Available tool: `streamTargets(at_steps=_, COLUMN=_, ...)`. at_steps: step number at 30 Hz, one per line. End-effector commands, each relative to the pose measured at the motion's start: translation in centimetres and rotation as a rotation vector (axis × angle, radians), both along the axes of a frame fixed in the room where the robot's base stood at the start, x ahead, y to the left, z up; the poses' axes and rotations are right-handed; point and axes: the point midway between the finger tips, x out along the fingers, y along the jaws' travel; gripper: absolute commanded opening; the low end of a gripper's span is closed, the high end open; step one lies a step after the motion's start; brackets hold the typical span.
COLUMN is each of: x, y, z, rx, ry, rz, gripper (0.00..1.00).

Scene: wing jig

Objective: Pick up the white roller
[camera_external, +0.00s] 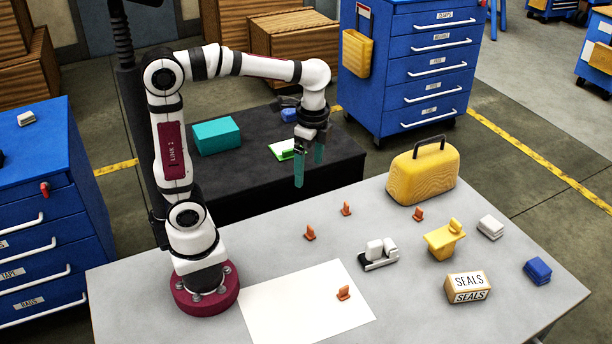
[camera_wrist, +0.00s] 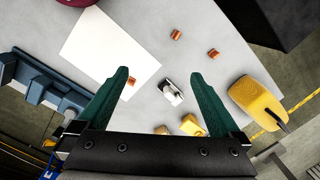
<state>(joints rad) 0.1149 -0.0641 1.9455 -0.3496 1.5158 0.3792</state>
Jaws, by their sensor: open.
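A small white rounded piece, which looks like the white roller (camera_external: 374,250), sits on a dark low base in the middle of the grey table. A second white part stands beside it on the same base; I cannot tell if they are joined. The same item shows in the wrist view (camera_wrist: 171,90), between and beyond my fingers. My gripper (camera_external: 309,170) has two teal fingers pointing down, high above the table's back edge. In the wrist view my gripper (camera_wrist: 159,76) is open with nothing between the fingers.
Several orange clips, one of them on a white sheet (camera_external: 290,315), lie around the item. A yellow case (camera_external: 422,177), a yellow stand (camera_external: 443,240), a SEALS box (camera_external: 468,288), a white block (camera_external: 490,227) and a blue block (camera_external: 538,270) stand right of it.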

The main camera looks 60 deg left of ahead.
Motion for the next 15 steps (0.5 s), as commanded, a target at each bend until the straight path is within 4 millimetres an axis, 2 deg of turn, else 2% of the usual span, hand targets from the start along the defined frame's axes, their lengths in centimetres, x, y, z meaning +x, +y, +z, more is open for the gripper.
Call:
streamTargets(at_steps=1, x=-3.9, y=1.5, z=-0.7, rx=0.017, ry=-0.012, rz=0.110, gripper=1.00)
streamTargets(at_steps=3, x=-8.8, y=3.1, z=-2.5, rx=0.039, ry=-0.025, rz=0.264, gripper=1.00)
streamTargets(at_steps=6, x=-13.3, y=4.3, z=-4.8, rx=0.062, ry=-0.038, rz=0.409, gripper=1.00)
streamTargets(at_steps=9, x=-15.3, y=4.7, z=-6.0, rx=0.072, ry=-0.044, rz=0.474, gripper=1.00)
streamTargets(at_steps=15, x=-15.6, y=4.7, z=-6.2, rx=0.074, ry=-0.043, rz=0.482, gripper=0.97)
